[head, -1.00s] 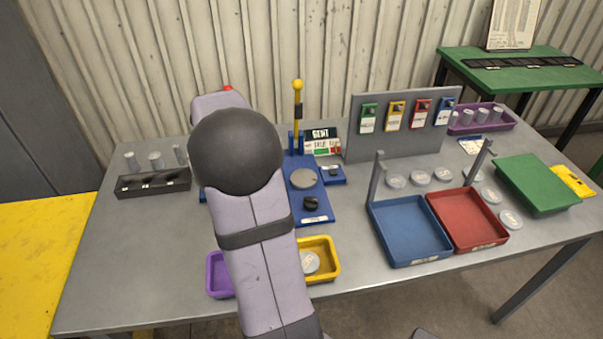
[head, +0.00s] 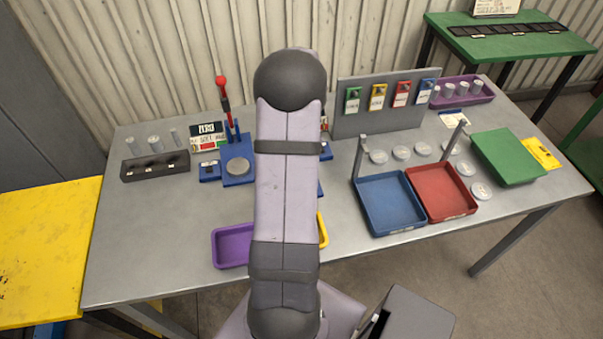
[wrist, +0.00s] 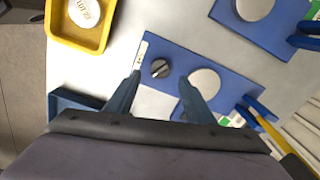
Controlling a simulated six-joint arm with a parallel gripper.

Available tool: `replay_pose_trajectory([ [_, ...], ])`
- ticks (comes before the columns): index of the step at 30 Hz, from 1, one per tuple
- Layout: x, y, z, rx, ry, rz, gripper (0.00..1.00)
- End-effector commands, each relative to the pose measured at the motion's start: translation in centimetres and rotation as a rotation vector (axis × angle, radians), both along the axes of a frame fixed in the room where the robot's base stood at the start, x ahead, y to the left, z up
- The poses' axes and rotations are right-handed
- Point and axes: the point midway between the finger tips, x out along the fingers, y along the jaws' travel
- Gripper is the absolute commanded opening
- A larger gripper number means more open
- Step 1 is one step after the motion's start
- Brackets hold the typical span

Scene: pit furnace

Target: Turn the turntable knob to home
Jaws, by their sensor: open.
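The dark round knob (wrist: 160,68) sits near the labelled end of a blue base plate (wrist: 222,72) in the wrist view. Its raised grip looks slanted; I cannot read any home mark. A pale grey turntable disc (wrist: 204,80) is beside it on the same plate. My gripper (wrist: 161,75) is open, its fingertips on either side of the knob in the picture. The height gap and any contact are unclear. In the head view my arm hides the knob, disc and gripper; only edges of this blue base (head: 326,151) show.
A second blue station with a red lever (head: 222,88) and disc (head: 238,167) stands to the left. A yellow tray (wrist: 78,42) and purple tray (head: 231,246) lie near the front edge. A yellow lever (wrist: 272,132) rises close to my gripper. Blue (head: 390,205) and red (head: 441,192) trays are right.

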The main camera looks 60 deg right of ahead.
Motion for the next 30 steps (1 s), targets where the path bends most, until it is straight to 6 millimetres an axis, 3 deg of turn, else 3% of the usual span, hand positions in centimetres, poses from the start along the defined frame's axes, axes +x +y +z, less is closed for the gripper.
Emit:
replay_pose_trajectory([
  [12,0.0,0.1,-4.9,0.001,0.002,0.002,0.49],
  [26,0.0,0.0,-5.9,-0.001,0.001,0.002,0.49],
  [30,0.0,0.0,-5.9,-0.001,0.001,0.002,0.15],
])
